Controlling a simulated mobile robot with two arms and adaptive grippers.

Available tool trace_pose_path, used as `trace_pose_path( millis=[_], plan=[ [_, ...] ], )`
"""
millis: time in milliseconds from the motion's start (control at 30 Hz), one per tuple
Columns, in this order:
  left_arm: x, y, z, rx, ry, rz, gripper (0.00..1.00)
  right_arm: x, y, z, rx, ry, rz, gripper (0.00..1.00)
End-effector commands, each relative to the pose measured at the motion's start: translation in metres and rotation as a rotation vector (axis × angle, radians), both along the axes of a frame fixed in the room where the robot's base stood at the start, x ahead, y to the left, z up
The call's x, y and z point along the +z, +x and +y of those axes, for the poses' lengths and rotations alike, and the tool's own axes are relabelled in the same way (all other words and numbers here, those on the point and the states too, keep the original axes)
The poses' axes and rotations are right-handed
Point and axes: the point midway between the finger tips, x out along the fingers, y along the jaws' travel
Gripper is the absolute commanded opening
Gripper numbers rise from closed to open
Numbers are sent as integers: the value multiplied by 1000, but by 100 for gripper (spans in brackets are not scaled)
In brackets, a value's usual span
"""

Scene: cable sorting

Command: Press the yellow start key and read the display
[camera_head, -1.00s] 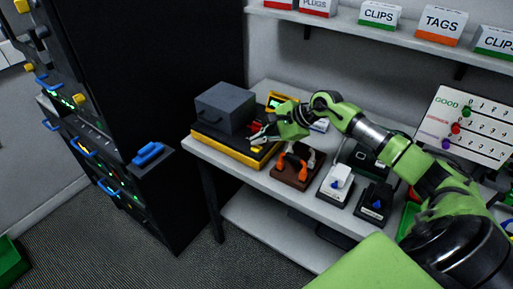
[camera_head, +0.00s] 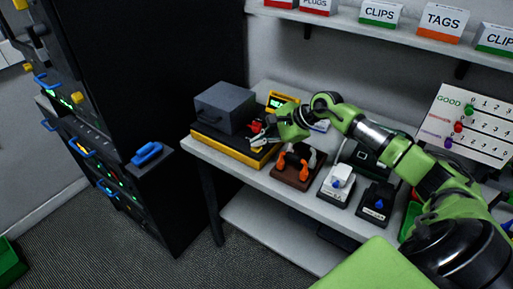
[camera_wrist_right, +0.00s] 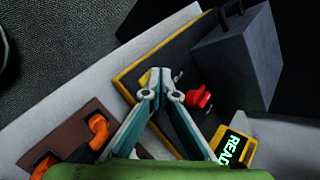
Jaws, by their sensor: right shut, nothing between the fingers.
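The tester is a black and yellow base (camera_head: 225,147) with a dark grey box (camera_head: 224,107) on it. Its yellow-framed display (camera_head: 282,99) stands at the back; in the right wrist view the display (camera_wrist_right: 233,148) shows green letters beginning "READ", the rest cut off. The yellow start key (camera_wrist_right: 143,79) shows partly beside my right fingertips, which hide the rest; I cannot tell whether they touch it. My right gripper (camera_head: 255,142) is shut and empty, low over the base's front right part. It also shows in the right wrist view (camera_wrist_right: 160,76). My left gripper is not in view.
A red part (camera_wrist_right: 199,97) sits on the base close to my fingers. A brown block with orange plugs (camera_head: 289,178), a white-topped unit (camera_head: 338,184) and a black unit (camera_head: 375,204) stand to the right on the grey table. A dark rack (camera_head: 150,90) is at left.

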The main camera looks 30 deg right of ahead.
Motion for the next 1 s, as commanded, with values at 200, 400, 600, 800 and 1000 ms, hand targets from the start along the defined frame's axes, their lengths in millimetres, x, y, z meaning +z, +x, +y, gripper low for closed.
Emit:
trace_pose_path(
  millis=[200,400,600,800,1000],
  plan=[
    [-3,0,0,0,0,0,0,-3,0,0,0,0,0,0],
    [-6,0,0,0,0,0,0,-4,0,0,0,0,0,0],
    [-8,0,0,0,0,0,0,-6,0,0,0,0,0,0],
    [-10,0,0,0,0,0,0,-7,0,0,0,-1,1,0],
    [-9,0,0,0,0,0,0,-8,0,0,1,-1,2,0]
  ],
)
